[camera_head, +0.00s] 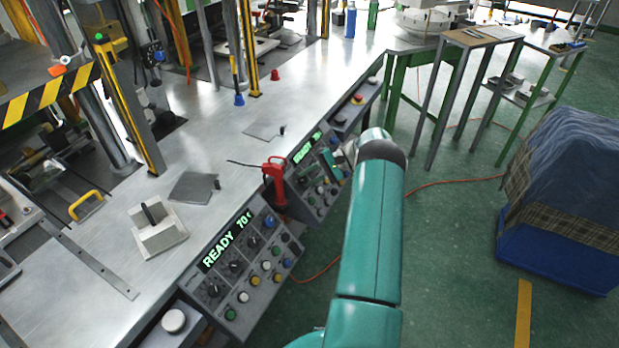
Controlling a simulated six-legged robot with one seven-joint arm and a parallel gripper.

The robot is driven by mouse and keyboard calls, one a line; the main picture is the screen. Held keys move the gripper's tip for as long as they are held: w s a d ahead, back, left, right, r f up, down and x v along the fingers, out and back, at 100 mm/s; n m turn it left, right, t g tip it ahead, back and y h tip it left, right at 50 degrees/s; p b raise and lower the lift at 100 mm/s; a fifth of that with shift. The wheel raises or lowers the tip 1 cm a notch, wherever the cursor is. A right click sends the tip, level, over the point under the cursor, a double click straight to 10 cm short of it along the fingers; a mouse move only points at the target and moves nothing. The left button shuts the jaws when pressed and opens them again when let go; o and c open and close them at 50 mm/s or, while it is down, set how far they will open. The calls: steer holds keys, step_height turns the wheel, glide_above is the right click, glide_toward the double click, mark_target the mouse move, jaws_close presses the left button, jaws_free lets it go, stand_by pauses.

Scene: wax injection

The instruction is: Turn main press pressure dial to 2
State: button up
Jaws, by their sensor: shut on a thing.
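Two sloped control panels are set along the front of the press bench. The near panel (250,268) has a green display reading "READY 70", black dials and coloured buttons. The far panel (318,178) has a similar display, dials and buttons. My teal arm reaches up to the far panel. My gripper (329,165) is at the right part of that panel, shut on what seems to be a dial there. The held dial is hidden by the gripper, so its setting cannot be read. The dial labels are too small to read.
A red hand tool (274,182) stands upright between the panels. A covered blue bin (560,250) stands at right. Green floor lies open between bin and arm.

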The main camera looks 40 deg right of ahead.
stand_by(0.4)
steer(key=o, duration=1)
steer(key=shift+c, duration=0.2)
steer(key=v, duration=1.4)
steer(key=shift+w, duration=0.1)
